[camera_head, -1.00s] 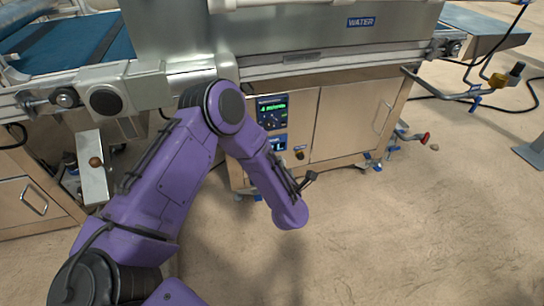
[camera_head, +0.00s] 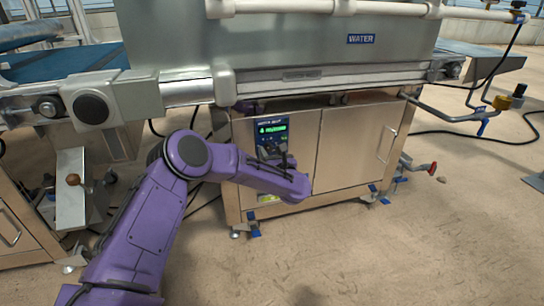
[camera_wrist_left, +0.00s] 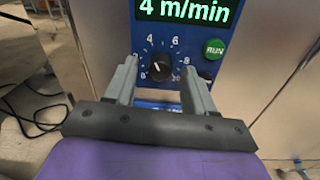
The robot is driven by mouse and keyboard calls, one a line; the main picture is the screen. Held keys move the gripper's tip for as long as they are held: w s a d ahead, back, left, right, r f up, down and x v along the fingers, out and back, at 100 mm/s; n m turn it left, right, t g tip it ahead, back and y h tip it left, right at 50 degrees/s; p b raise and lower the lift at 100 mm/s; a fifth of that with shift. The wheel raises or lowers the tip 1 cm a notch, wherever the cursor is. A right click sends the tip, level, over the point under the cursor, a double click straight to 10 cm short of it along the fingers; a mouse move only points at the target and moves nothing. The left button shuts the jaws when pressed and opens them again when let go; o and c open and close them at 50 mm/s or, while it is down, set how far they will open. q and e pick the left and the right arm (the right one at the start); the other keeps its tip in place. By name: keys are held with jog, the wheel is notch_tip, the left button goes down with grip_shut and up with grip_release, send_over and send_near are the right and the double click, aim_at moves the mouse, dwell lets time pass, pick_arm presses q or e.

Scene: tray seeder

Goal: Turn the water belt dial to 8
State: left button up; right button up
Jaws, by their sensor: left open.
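The water belt dial (camera_wrist_left: 161,68) is a small black knob on a blue control panel (camera_head: 272,127), with a number scale around it. Its white mark points up and slightly left, near the 4. The display above it (camera_wrist_left: 188,10) reads 4 m/min in green. My left gripper (camera_wrist_left: 161,78) is open in the left wrist view, one finger on each side of the dial; I cannot tell whether they touch it. In the head view my left gripper (camera_head: 276,155) is in front of the panel's lower part and hides the dial. My right gripper is not in view.
A green RUN button (camera_wrist_left: 214,49) is right of the dial, close to the right finger. Steel cabinet doors (camera_head: 352,145) flank the panel. The conveyor rail (camera_head: 330,75) and the WATER housing (camera_head: 290,35) are above. The floor in front is clear.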

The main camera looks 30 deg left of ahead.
pick_arm(q)
jog(key=shift+d, duration=0.1)
grip_shut()
jog(key=shift+m, duration=0.3)
jog(key=m+p, duration=0.2)
jog(key=m, duration=0.1)
jog(key=shift+r+m, duration=0.15)
jog(key=shift+m, duration=0.15)
jog(key=m+p, duration=0.1)
jog(key=m, duration=0.2)
jog(key=shift+m+p, duration=0.4)
jog(key=m+p, duration=0.1)
jog(key=m, duration=0.2)
jog(key=shift+m+t+p, duration=0.3)
jog(key=m+p, duration=0.2)
jog(key=m, duration=0.3)
jog(key=shift+m, duration=0.4)
jog(key=shift+f+m+t+p, duration=0.15)
jog(key=shift+m+p, duration=0.25)
jog(key=shift+m, duration=0.75)
jog(key=shift+f+m+t+p, duration=0.15)
jog(key=shift+m+p, duration=0.2)
jog(key=shift+m, duration=0.8)
